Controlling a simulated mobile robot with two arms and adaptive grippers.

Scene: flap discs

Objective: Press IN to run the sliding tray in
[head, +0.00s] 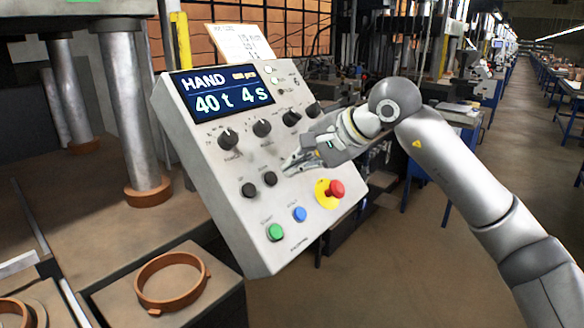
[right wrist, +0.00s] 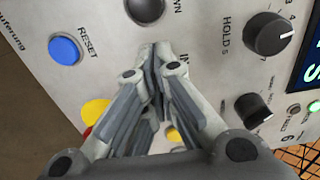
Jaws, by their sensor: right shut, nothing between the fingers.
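The tilted grey control panel (head: 215,150) fills the middle of the head view. Its display reads HAND, 40 t, 4 s. My right gripper (head: 290,168) is shut and empty, its tips at the panel face, right of two black buttons. In the right wrist view the closed fingertips (right wrist: 155,50) lie beside a partly covered IN label (right wrist: 186,62). The IN button itself is hidden behind the fingers; I cannot tell whether they touch it. A black button (right wrist: 145,8) with a label ending in "WN" is just beyond the tips. Which part is the sliding tray is unclear.
A blue RESET button (head: 299,214), a green button (head: 275,232) and a red emergency stop (head: 336,188) on yellow sit low on the panel. Several knobs (head: 262,128) are above. A brown ring (head: 172,282) lies on a block at lower left, near a press column (head: 130,120).

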